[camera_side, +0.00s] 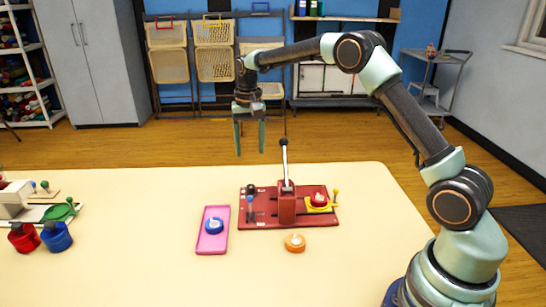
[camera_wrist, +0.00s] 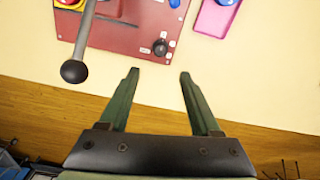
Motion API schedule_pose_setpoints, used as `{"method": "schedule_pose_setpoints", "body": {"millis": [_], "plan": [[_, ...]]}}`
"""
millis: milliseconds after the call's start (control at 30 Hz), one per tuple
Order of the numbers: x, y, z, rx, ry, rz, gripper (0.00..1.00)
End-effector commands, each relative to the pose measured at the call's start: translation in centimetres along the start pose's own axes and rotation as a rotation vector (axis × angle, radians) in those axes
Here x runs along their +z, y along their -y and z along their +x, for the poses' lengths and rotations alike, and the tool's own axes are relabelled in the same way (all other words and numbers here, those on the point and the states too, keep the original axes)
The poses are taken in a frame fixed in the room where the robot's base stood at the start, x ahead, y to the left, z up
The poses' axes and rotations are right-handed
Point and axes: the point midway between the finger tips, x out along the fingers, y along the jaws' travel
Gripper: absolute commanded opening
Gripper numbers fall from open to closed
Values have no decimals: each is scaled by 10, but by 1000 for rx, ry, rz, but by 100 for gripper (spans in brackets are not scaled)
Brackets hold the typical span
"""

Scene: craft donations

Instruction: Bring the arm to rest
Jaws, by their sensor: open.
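My gripper (camera_side: 250,137) hangs in the air above the far edge of the table, fingers pointing down. In the wrist view its two green fingers (camera_wrist: 158,75) are spread apart with nothing between them. Below and in front of it stands a red press-like device (camera_side: 287,207) with an upright lever topped by a dark knob. The lever's knob (camera_wrist: 74,71) and the red base (camera_wrist: 130,35) also show in the wrist view, apart from the fingers.
A pink tray (camera_side: 205,242) holding a blue round piece (camera_side: 213,226) lies left of the device. An orange round piece (camera_side: 295,243) lies in front. Red (camera_side: 23,237) and blue (camera_side: 56,236) containers stand at the left. The table's (camera_side: 140,220) left-centre is clear.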

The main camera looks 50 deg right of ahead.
Motion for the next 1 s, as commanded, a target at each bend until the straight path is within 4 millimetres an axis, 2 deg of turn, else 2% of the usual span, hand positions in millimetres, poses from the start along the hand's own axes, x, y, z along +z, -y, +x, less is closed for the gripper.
{"method": "schedule_pose_setpoints", "body": {"millis": [167, 300, 500, 767, 1000], "plan": [[16, -2, -33, -23, -43, -57, 64], [41, -8, -67, -48, -95, -129, 64], [82, -21, -103, -79, -169, -235, 64], [142, -46, -128, -112, -270, -371, 64], [194, -70, -126, -136, -366, -493, 64]]}}
